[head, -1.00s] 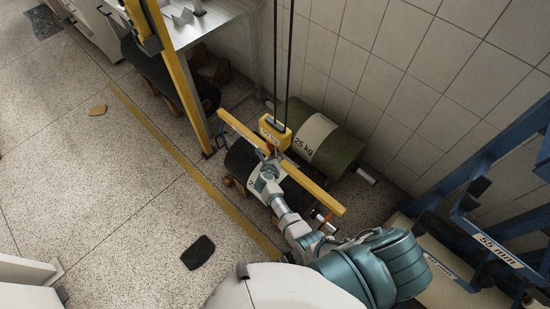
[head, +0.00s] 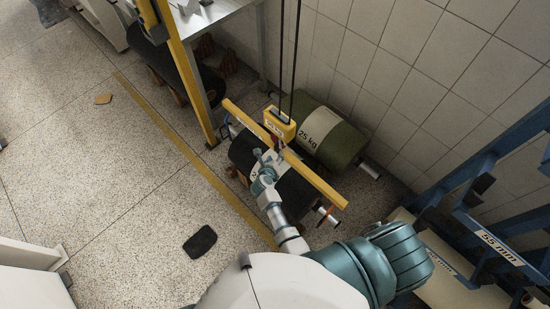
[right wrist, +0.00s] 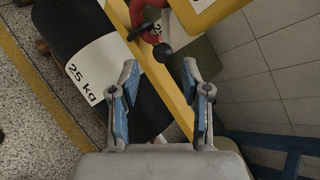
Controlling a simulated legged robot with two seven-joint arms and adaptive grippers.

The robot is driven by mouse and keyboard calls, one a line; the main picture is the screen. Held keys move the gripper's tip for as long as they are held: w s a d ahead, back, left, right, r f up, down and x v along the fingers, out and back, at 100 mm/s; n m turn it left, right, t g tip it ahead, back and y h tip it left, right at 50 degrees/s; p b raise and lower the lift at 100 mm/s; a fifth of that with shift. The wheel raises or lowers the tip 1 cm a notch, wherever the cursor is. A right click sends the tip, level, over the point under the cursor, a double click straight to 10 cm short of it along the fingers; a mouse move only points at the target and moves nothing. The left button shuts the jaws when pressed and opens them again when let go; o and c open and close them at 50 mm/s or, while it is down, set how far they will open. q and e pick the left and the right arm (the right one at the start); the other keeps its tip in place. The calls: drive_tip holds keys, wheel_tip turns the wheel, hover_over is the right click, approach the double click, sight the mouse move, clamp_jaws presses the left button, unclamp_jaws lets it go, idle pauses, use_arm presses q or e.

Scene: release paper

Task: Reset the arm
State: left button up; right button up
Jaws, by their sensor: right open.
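My right arm reaches up from the bottom of the head view. Its gripper (head: 266,165) is just beside the yellow lifting beam (head: 316,179), above a black roll (head: 294,192). In the right wrist view the gripper (right wrist: 160,88) has its two blue-padded fingers spread with nothing held between them. The yellow beam (right wrist: 172,88) and a red hook (right wrist: 150,16) with a dark ball-ended lever show beyond the fingertips. The black roll (right wrist: 60,20) with a "25 kg" label lies below. My left gripper is not in view.
A green 25 kg roll (head: 345,140) lies by the tiled wall. A yellow hoist block (head: 279,124) hangs on cables at the beam. A blue rack (head: 480,190) stands at right, a yellow post (head: 182,70) at left. A dark mat (head: 200,242) lies on open floor.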

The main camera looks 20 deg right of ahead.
drive_tip(key=shift+d, duration=0.1)
idle(0.3)
drive_tip(key=s+a+f+n+y, duration=0.45)
drive_tip(key=s+f+n, duration=0.5)
drive_tip(key=n, duration=0.45)
drive_tip(key=s+a+f+n+y, duration=0.3)
drive_tip(key=s+f+n+y, duration=0.2)
drive_tip(key=s+f+n, duration=0.7)
drive_tip(key=s+d+f+n+g, duration=0.2)
drive_tip(key=s+f+n, duration=0.1)
drive_tip(key=s, duration=0.4)
drive_tip(key=s+d+f+n+g+h, duration=0.1)
drive_tip(key=s+d+f+n+g, duration=0.2)
drive_tip(key=s+n, duration=0.2)
drive_tip(key=s+d+f+n+g+h, duration=0.1)
drive_tip(key=s+d+f+n+g, duration=0.2)
drive_tip(key=s, duration=0.5)
drive_tip(key=shift+s+d+f+n, duration=0.25)
drive_tip(key=shift+s+n, duration=0.15)
drive_tip(key=shift+n, duration=0.2)
